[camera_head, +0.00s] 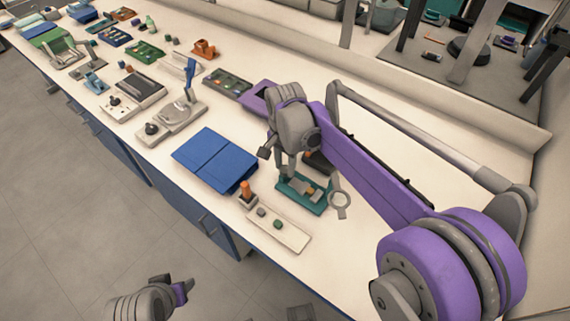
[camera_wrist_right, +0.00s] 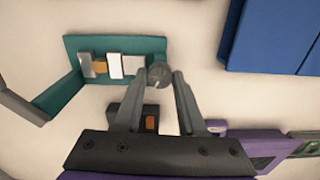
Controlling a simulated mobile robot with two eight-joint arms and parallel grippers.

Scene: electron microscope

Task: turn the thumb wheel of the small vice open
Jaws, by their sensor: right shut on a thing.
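The small vice is a teal plate (camera_head: 318,208) with pale jaws and a small orange-brown piece between them; it lies on the bench under my right gripper. In the wrist view its teal plate (camera_wrist_right: 72,46) is at the upper left. The thumb wheel (camera_wrist_right: 159,75) is a round grey knob at the vice's right end. My right gripper (camera_wrist_right: 160,80) has its fingertips on either side of the wheel and is shut on it. In the head view the right gripper (camera_head: 290,172) hides part of the vice. My left gripper (camera_head: 182,290) hangs over the floor, away from the bench; its jaws are unclear.
A blue folder-like case (camera_head: 215,160) lies left of the vice. A pale tray (camera_head: 285,236) with small pieces and an orange-topped item (camera_head: 246,190) are in front. A magnifier ring (camera_head: 340,205) stands close on the right. A dark box (camera_wrist_right: 122,118) is beside the right fingers.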

